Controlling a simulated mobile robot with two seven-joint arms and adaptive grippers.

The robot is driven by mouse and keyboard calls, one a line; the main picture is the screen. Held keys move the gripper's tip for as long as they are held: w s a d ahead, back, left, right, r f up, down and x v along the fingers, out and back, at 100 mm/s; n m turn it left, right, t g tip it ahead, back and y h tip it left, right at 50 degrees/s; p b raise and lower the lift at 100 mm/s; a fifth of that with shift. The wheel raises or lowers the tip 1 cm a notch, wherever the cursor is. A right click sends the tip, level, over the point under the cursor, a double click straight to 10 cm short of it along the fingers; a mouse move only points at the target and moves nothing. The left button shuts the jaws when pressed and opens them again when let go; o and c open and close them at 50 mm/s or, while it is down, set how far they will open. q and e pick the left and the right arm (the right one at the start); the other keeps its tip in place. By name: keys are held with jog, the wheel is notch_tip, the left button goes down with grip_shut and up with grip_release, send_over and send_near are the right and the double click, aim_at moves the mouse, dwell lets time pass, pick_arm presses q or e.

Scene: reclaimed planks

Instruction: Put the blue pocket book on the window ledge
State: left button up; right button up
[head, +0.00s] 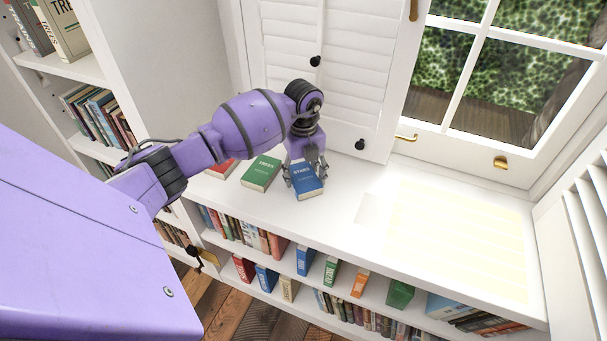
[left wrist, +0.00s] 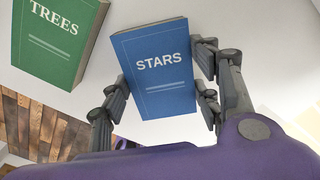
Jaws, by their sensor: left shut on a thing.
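The blue pocket book (head: 309,183), titled STARS, is at the white window ledge (head: 364,208), beside a green book. My left gripper (head: 306,179) reaches down from above and is shut on it, with fingers on both sides. The left wrist view shows the blue book (left wrist: 158,72) between the fingers, cover facing the camera. I cannot tell whether the book rests on the ledge or is held just above it. My right gripper is not in view.
A green TREES book (head: 261,173) and a red book (head: 221,168) lie on the ledge to the left. White shutters (head: 333,67) with black knobs stand close behind. The sunlit right part of the ledge is clear. Shelves of books are below.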

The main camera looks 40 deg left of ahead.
pick_arm(q)
jog(key=shift+f, duration=0.1)
jog(key=o, duration=1.2)
